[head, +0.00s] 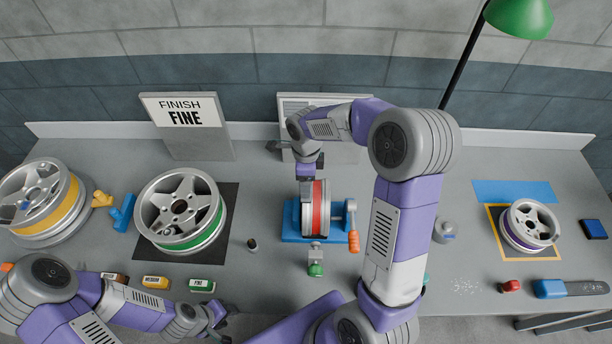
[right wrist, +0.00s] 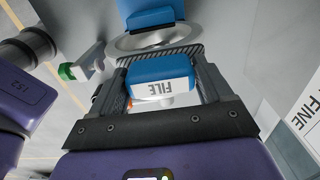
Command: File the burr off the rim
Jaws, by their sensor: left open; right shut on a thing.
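A wheel with a red band (head: 314,208) stands upright in a blue stand (head: 292,230) with an orange-handled crank (head: 353,240). My right gripper (head: 307,178) reaches down over the wheel's upper left. In the right wrist view it is shut on a blue block marked FILE (right wrist: 160,80), close to the grey rim (right wrist: 150,40); I cannot tell whether they touch. The block is hidden in the head view. I cannot make out a burr. My left gripper (head: 220,318) is open and empty at the front edge of the bench, right of the small blocks.
Yellow MEDIUM (head: 155,282) and green FINE (head: 201,285) blocks lie at the front left. A green-banded wheel (head: 180,208) and yellow-banded wheel (head: 45,205) lie left; a purple-banded wheel (head: 529,225) lies right. A FINISH FINE sign (head: 185,115) stands behind. A blue-handled tool (head: 570,289) lies front right.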

